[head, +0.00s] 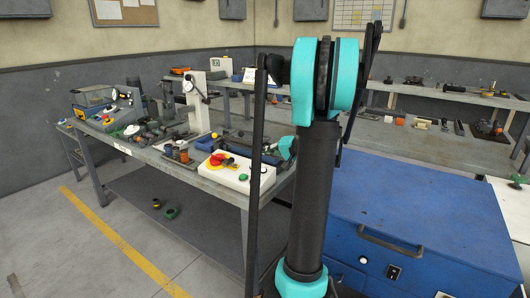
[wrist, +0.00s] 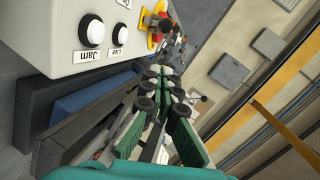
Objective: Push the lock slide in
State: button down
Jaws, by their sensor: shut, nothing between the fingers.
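I cannot pick out the lock slide for certain in either view. The pale arbor press (head: 196,105) stands upright on the workbench in the head view. My gripper (wrist: 165,72) has its green fingers together and empty in the wrist view. It is beside the white control box (wrist: 65,30), and I see no contact between them. In the head view my own arm hides the area right of that box, and only a bit of teal shows near the bench edge.
The workbench (head: 222,190) is crowded with tools. A blue cabinet (head: 420,215) stands right of my arm.

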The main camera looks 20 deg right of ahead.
aim_at(237, 166)
jog(key=x, duration=0.5)
jog(key=shift+a, duration=0.15)
jog(key=shift+a+f, duration=0.4)
jog(key=shift+a, duration=0.45)
jog(key=shift+a+f, duration=0.4)
jog(key=shift+a, duration=0.45)
jog(key=shift+w+a, duration=0.85)
jog(key=shift+w, duration=0.3)
